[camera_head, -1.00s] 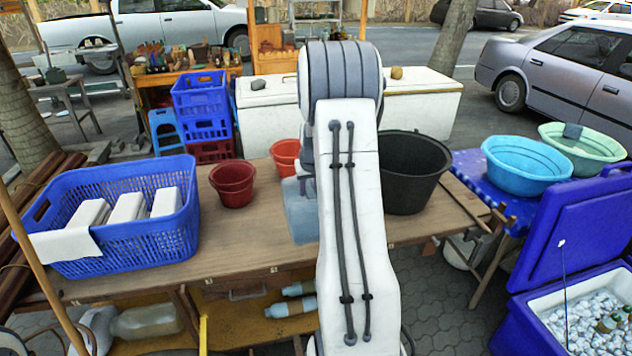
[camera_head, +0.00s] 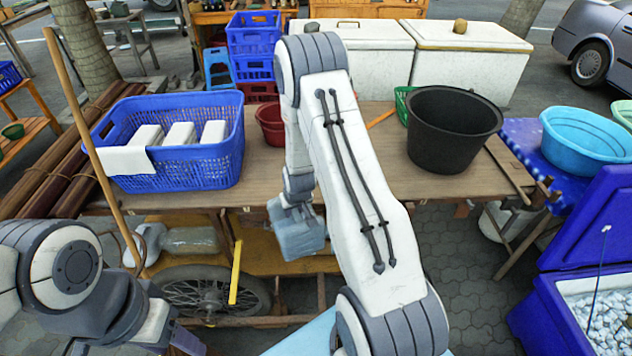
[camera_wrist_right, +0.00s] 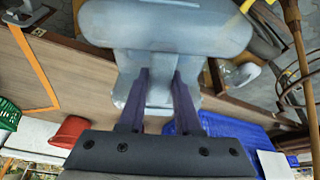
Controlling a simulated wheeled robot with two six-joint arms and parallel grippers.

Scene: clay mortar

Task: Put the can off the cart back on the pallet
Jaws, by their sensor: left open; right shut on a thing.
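The can (camera_head: 298,238) is a pale blue-grey plastic canister, held in the air before the front edge of the wooden cart (camera_head: 430,182). My right gripper (camera_head: 290,200) is shut on it from above. In the right wrist view the can (camera_wrist_right: 180,32) fills the top, and the purple fingers (camera_wrist_right: 160,85) of that gripper close on its handle. My left gripper (camera_head: 188,342) is only partly in view at the bottom left, with nothing seen in it. I cannot make out a pallet for sure.
On the cart stand a blue basket (camera_head: 185,178) with white blocks, a red bucket (camera_head: 270,124) and a black tub (camera_head: 452,128). A wooden pole (camera_head: 95,145) leans at the left. A spoked wheel (camera_head: 195,292) is below.

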